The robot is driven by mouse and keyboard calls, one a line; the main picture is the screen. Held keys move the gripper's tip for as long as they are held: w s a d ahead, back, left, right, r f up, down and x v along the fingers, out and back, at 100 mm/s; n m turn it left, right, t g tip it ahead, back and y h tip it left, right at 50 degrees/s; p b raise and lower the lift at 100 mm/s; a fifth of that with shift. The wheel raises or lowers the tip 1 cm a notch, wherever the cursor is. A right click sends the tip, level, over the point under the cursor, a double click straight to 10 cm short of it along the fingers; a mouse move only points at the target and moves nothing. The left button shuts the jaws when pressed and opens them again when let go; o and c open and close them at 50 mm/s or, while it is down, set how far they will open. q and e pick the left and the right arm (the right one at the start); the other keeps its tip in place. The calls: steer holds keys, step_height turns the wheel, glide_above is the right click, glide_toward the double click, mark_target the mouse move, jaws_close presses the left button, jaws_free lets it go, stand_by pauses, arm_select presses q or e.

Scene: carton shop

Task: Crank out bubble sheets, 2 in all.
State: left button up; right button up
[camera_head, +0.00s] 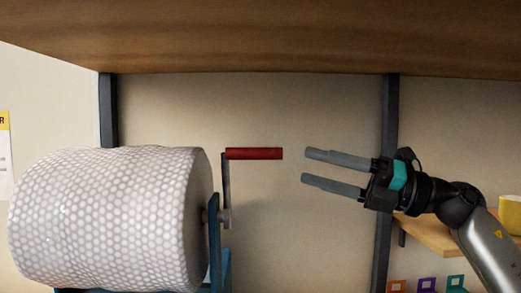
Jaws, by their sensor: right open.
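A large roll of white bubble sheet (110,215) lies on its side on a blue stand (215,245) at the left. A dark crank arm (226,180) rises from its axle at the roll's right end. The crank's red handle (254,154) points to the right from the top of that arm. My right gripper (304,167) is open and empty, its fingers pointing left. Its fingertips are a little to the right of the handle's free end and apart from it in the picture. My left gripper is not in view.
A wooden shelf (260,40) spans the top, with dark uprights (386,110) behind. A small wooden shelf (432,233) at the right holds a yellow object (510,213). Orange, purple and teal items (427,285) show at the bottom right. A yellow-topped sign (4,150) hangs at the left edge.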

mark_target(260, 153)
steer(key=p+x, duration=0.1)
steer(key=x, duration=0.9)
steer(key=shift+w+a+r, duration=0.1)
steer(key=shift+a, duration=0.15)
jaws_close()
stand_by(0.9)
